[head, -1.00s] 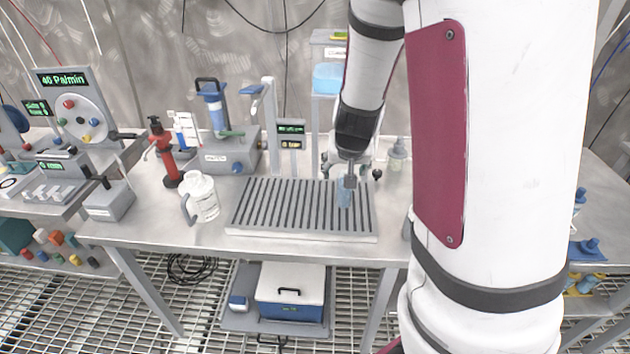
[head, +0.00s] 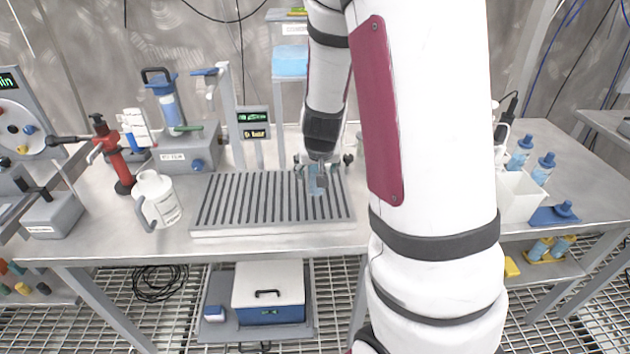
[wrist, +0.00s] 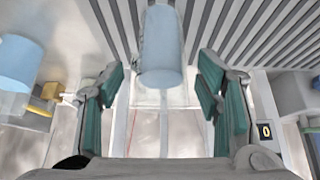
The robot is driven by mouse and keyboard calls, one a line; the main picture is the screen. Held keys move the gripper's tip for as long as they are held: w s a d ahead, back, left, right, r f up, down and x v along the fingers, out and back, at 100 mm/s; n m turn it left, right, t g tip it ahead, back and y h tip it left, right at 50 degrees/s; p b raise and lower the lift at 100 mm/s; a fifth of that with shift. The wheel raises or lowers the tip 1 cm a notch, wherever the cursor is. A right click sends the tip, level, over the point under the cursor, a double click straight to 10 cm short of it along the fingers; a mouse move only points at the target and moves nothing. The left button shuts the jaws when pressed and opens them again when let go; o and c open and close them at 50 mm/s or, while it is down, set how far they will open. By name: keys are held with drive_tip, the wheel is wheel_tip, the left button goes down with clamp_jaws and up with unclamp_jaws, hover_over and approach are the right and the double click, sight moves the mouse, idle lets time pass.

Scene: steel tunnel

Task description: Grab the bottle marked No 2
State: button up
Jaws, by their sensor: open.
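A pale blue bottle (head: 317,181) stands on the slatted grey tray (head: 272,230), toward its right side. It also shows in the wrist view as a pale blue cylinder (wrist: 160,48) against the slats. No number is readable on it. My gripper (wrist: 162,78) is open, with its green-padded fingers on either side of the space in front of this cylinder. The fingers do not appear to be closed on it. In the head view my gripper (head: 315,166) is at the bottle and partly covers it.
A white jug (head: 158,200) and a red hand pump (head: 118,165) stand left of the tray. Blue-capped bottles (head: 520,152) stand at the right end of the table beside a white box (head: 520,195). A display post (head: 253,122) stands behind the tray. My arm hides the table's middle right.

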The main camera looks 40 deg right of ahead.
sight(315, 173)
drive_tip(key=b+x, duration=0.1)
drive_tip(key=x, duration=0.3)
drive_tip(key=shift+w+d+f, duration=0.1)
drive_tip(key=shift+w+f, duration=0.1)
drive_tip(key=shift+f, duration=0.05)
clamp_jaws()
